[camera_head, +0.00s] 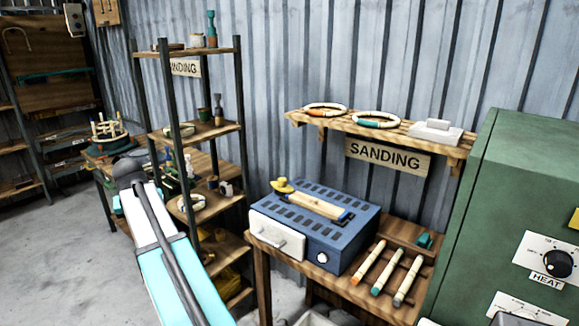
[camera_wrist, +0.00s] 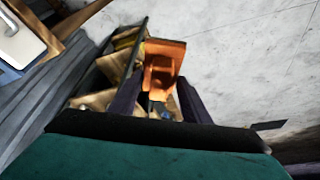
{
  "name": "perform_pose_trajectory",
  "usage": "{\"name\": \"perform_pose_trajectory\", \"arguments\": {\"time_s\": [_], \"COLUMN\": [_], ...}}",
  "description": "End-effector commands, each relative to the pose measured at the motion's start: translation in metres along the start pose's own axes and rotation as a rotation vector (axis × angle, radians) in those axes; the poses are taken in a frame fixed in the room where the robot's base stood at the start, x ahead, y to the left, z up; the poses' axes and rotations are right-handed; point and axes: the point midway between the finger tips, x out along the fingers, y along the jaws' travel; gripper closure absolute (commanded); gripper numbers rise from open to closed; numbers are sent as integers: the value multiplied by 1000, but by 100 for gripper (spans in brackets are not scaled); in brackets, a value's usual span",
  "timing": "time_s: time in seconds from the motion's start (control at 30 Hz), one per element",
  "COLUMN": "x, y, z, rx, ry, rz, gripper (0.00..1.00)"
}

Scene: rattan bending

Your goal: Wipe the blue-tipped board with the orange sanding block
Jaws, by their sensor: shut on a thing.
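The orange sanding block (camera_wrist: 166,62) is between the two dark fingers of my gripper (camera_wrist: 160,86) in the wrist view. My gripper is shut on it, and the block is up off any surface. The blue-tipped board (camera_head: 316,206) is a pale wooden strip in the head view. It lies on the blue slotted machine top (camera_head: 300,240), its blue end toward the lower right. In the head view my arm reaches up at the left of the machine. My gripper and the block cannot be made out there.
Several sticks with coloured tips (camera_head: 387,273) and a small teal block (camera_head: 425,241) lie on the bench at right. A green heat cabinet (camera_head: 520,190) stands at far right. A wooden shelf rack (camera_head: 238,130) stands behind my arm.

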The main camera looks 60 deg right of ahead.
Motion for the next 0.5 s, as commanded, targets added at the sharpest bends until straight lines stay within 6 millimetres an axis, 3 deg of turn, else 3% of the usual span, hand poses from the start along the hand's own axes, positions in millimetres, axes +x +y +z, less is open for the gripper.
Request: {"name": "perform_pose_trajectory", "arguments": {"time_s": [0.03, 0.2, 0.5], "x": [-2, -2, -4], "y": [20, 81, 195], "z": [-13, -39, -72], "rx": [40, 160, 368], "ry": [-1, -1, 1], "rz": [16, 63, 145], "gripper": [75, 75, 75]}}
